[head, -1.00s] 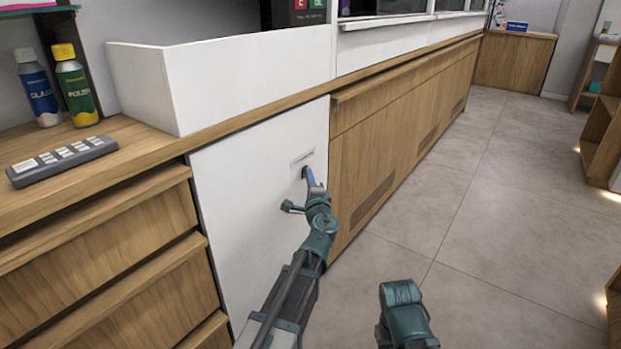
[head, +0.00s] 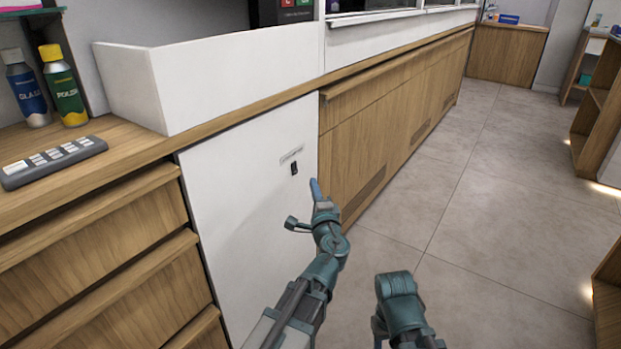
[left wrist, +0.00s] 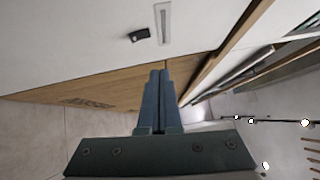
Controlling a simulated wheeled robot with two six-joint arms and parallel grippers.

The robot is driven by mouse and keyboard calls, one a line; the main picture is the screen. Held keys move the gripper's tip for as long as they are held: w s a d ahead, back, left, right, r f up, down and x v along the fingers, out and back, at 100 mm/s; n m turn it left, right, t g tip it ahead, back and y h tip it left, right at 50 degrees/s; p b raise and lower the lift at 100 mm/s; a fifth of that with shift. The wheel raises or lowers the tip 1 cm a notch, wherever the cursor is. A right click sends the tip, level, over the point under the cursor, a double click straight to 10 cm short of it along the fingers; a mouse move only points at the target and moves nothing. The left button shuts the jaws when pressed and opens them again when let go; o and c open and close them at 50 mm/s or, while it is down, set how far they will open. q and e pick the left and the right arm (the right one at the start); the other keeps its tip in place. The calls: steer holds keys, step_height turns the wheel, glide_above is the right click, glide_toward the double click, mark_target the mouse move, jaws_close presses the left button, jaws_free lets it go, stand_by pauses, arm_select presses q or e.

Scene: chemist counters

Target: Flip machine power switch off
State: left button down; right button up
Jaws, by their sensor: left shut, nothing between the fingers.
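The power switch (head: 294,168) is a small black rocker on the white machine panel (head: 245,215), just below a thin grey label strip (head: 291,156). In the left wrist view the switch (left wrist: 138,36) lies ahead and left of the fingertips, beside the label strip (left wrist: 162,24). Its rocker position is too small to tell. My left gripper (head: 315,184) is shut and empty, to the right of and slightly below the switch, apart from it. In the left wrist view its blue fingers (left wrist: 158,76) are together. My right arm shows at the bottom centre, but its fingertips are not clearly seen.
Wooden drawers (head: 110,235) stand left of the panel and wooden cabinets (head: 390,130) right of it. A grey remote-like device (head: 52,163) and two bottles (head: 62,86) are on the counter. The tiled floor (head: 500,200) at right is clear.

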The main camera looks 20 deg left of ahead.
arm_select(q)
steer(key=shift+v, duration=1.1)
steer(key=shift+r, duration=0.15)
steer(key=s+f+n+g+p, duration=0.5)
steer(key=s+f+n+g, duration=0.3)
steer(key=s+f+g, duration=0.1)
steer(key=s+d+f+n+g+h+p, duration=0.1)
steer(key=s+d+f+g+h, duration=0.25)
steer(key=s+d, duration=0.3)
steer(key=s+d+f+n+g+h+p, duration=0.1)
steer(key=s+d+f+g+h+p, duration=0.15)
steer(key=s+d+g, duration=0.4)
step_height(320, 180, up, 37)
steer(key=s+a+t+p, duration=0.1)
steer(key=s+p, duration=0.1)
steer(key=p, duration=3.5)
steer(key=shift+s+t+h, duration=0.2)
steer(key=shift+t+h, duration=0.1)
steer(key=shift+h, duration=0.1)
